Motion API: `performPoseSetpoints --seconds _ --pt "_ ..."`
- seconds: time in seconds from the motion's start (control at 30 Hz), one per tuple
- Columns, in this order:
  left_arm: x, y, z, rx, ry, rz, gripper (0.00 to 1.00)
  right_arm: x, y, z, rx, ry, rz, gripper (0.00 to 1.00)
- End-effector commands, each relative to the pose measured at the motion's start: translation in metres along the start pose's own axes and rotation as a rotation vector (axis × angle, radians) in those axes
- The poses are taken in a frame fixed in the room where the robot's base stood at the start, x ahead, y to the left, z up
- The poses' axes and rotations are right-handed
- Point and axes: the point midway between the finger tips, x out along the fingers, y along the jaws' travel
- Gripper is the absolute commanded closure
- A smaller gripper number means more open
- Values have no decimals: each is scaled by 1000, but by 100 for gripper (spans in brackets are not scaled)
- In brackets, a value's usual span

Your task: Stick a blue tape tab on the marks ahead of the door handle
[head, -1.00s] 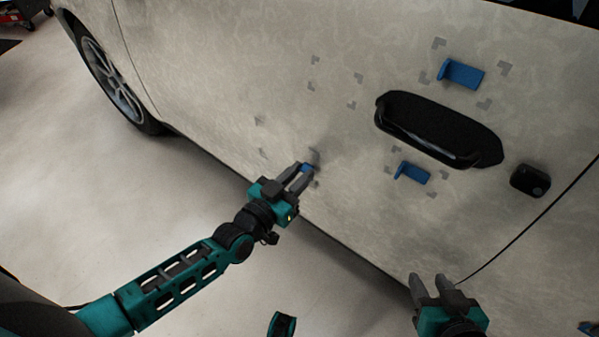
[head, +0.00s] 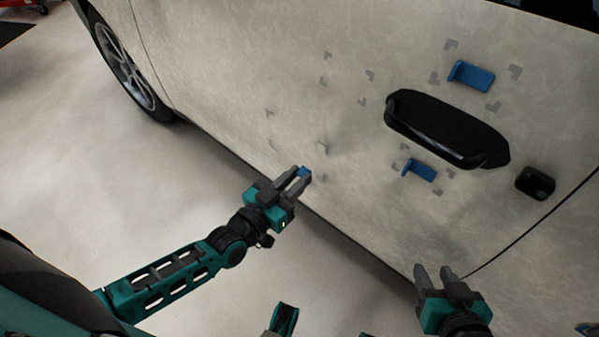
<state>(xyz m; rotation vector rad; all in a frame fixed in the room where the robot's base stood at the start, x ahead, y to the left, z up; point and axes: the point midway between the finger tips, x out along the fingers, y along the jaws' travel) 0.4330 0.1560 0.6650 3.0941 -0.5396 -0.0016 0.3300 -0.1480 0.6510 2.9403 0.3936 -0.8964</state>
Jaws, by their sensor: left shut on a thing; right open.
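My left gripper (head: 300,177) is shut on a small blue tape tab (head: 304,172), which shows at its fingertips. It is in front of the lower part of the pale door (head: 230,60). Two groups of grey corner marks lie left of the black door handle (head: 447,128): an upper group (head: 370,75) and a lower group (head: 323,147). No tape shows in the upper group. The held tab is just left of the lower group's right-hand marks; whether it touches the door I cannot tell. My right gripper (head: 435,273) is open and empty, below the handle.
Blue tabs are stuck between marks above the handle (head: 472,76) and below it (head: 420,170). A small black lock piece (head: 535,183) sits right of the handle. The front wheel (head: 127,65) is at upper left. Pale floor (head: 90,170) is open at left.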

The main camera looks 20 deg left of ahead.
Motion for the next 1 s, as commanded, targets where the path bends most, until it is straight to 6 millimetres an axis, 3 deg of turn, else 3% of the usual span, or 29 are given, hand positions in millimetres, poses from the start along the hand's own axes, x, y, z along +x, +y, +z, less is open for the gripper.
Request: performPoseSetpoints --seconds 0.6,1.0 --pt "-30 0 -1 1 0 0 100 -7 1 -10 -7 -1 0 57" --pt "-32 0 -1 3 1 1 100 -8 1 -10 -7 -2 0 57"
